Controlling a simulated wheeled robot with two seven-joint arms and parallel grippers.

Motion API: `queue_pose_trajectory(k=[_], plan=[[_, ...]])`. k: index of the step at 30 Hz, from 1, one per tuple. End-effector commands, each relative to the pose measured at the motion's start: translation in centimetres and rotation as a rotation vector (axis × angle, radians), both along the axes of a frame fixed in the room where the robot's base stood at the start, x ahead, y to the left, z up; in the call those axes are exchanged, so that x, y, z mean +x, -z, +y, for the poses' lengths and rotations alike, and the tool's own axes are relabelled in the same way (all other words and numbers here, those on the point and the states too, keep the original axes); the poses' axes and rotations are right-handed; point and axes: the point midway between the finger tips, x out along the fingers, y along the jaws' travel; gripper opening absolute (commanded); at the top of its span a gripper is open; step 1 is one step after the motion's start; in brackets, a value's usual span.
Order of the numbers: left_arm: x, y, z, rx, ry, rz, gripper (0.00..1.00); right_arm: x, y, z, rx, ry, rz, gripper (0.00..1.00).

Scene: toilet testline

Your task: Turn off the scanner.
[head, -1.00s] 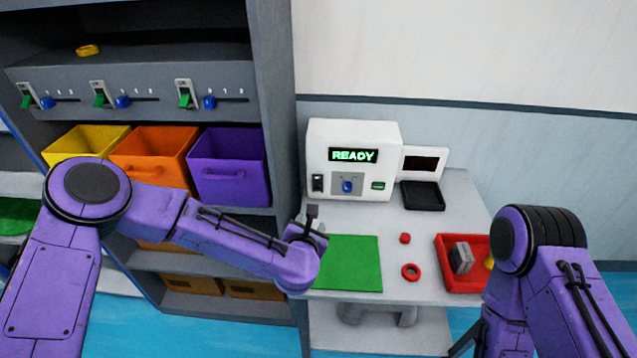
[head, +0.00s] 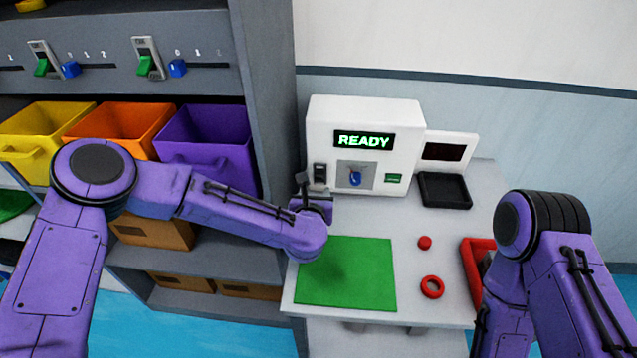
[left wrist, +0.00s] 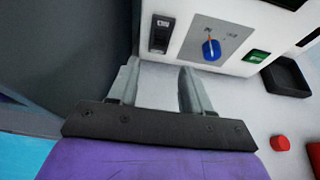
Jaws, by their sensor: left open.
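The scanner (head: 365,115) is a white box at the back of the table, with a lit display (head: 364,140) reading READY in green. Its front has a black rocker switch (head: 320,172) at left, a blue knob (head: 355,178) in the middle and a green button (head: 393,178) at right. In the left wrist view the switch (left wrist: 161,34), knob (left wrist: 211,48) and green button (left wrist: 256,56) show ahead of my left gripper (left wrist: 158,75). That gripper is open and empty, just in front of the scanner's left side, touching none of them visibly. My right gripper is out of view.
A black tray (head: 444,190) sits right of the scanner; a red bin (head: 472,252) is partly behind my right arm. A grey shelf (head: 262,90) stands close on the left.

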Motion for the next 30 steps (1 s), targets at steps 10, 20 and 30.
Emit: queue_pose_trajectory(k=[10, 20, 30], plan=[[6.6, 2.4, 0.0, 0.003, -0.001, 0.001, 0.49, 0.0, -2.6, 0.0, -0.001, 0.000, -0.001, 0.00], [9.2, 3.7, 0.1, 0.001, -0.002, 0.000, 0.49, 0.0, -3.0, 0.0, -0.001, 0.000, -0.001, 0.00], [9.2, 3.7, 0.2, 0.001, -0.002, 0.000, 0.00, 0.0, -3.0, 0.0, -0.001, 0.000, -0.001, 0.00]])
